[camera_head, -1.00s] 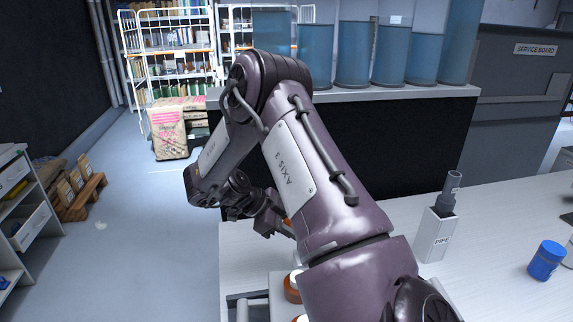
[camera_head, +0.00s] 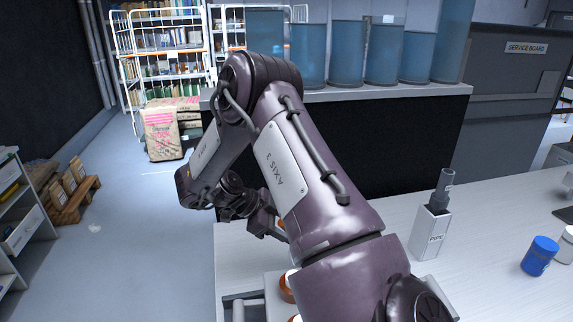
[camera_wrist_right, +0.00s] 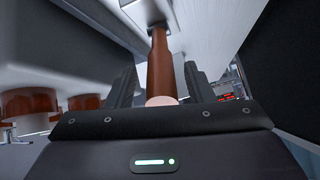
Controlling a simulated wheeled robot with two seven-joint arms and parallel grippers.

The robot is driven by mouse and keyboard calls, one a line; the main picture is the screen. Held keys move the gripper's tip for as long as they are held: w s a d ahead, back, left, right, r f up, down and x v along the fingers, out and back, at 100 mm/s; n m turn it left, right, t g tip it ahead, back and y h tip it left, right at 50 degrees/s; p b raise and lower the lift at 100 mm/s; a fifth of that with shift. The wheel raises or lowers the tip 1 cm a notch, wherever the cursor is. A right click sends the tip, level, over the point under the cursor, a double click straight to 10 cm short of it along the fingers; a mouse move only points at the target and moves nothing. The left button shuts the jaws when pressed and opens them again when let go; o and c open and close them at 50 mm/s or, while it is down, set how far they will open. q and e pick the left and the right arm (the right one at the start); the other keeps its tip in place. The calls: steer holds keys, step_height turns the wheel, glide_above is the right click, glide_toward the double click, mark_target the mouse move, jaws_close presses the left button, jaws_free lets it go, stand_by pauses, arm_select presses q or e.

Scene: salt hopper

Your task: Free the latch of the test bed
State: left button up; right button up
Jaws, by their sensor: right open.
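My right gripper (camera_head: 262,224) hangs at the near left edge of the white bench (camera_head: 505,215), partly hidden by my own arm. In the right wrist view, its two dark fingers (camera_wrist_right: 160,82) stand open on either side of a brown rod (camera_wrist_right: 160,65) with a pale round end. The rod reaches up to a pale plate (camera_wrist_right: 145,12). I cannot tell whether the fingers touch it, or whether it is the latch. A pale frame with a grey bar (camera_head: 240,300) shows at the bench's left end, mostly hidden by my arm. My left gripper is out of view.
Orange-brown jars with white tops (camera_head: 288,287) stand beside my arm; similar brown cylinders (camera_wrist_right: 30,104) show in the wrist view.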

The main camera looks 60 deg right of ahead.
steer(key=shift+b+v, duration=0.3)
steer(key=shift+v, duration=0.95)
steer(key=p+v, duration=0.5)
steer(key=p, duration=0.2)
steer(key=shift+p, duration=0.4)
